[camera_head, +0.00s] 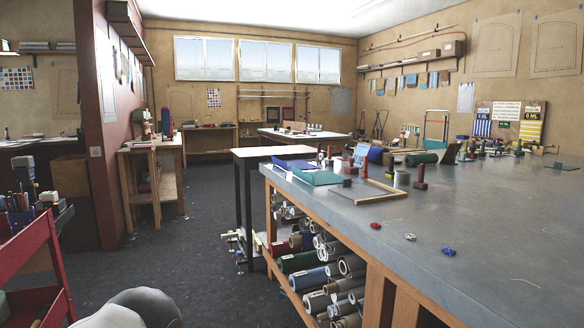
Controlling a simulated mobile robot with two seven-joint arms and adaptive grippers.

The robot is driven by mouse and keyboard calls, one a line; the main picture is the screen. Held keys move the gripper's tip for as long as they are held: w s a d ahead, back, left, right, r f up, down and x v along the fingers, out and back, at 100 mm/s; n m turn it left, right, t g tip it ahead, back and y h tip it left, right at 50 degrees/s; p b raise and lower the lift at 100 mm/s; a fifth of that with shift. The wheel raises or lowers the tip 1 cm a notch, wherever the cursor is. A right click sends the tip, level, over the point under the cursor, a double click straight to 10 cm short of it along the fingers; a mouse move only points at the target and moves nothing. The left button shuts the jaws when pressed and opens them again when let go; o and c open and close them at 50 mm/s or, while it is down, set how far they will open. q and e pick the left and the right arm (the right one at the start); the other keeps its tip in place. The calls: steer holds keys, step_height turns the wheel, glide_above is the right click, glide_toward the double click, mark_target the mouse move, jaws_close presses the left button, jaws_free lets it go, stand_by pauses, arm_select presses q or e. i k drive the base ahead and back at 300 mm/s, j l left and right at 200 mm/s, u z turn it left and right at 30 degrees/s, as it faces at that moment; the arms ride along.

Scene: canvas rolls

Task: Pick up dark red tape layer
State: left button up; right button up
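A small dark red upright tool (421,178), with a narrow upper part and a wider foot, stands on the grey worktable (480,222). It may be the dark red tape layer, but it is too small to be sure. A similar reddish piece (364,166) stands farther back by a wooden frame. Neither of my grippers is in view.
A wooden frame (384,184) and teal folded sheet (317,177) lie near the table's left edge. Small red (375,226) and blue (449,251) items lie nearer. Rolls (298,262) fill the shelf below. A red cart (38,250) stands left; the floor (190,255) between is open.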

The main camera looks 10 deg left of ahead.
mark_target(320, 156)
steer(key=u, duration=1.15)
steer(key=i+j+u, duration=0.1)
steer(key=i, duration=4.2)
steer(key=i+z, duration=0.2)
steer(key=z, duration=0.25)
steer(key=i+j+z, duration=0.1)
steer(key=z, duration=0.3)
steer(key=i+j+z, duration=0.2)
steer(key=z, duration=0.25)
steer(key=i+j+z, duration=0.25)
steer(key=z, duration=0.15)
steer(key=i+j+z, duration=0.1)
steer(key=j+z, duration=0.15)
steer(key=z, duration=0.2)
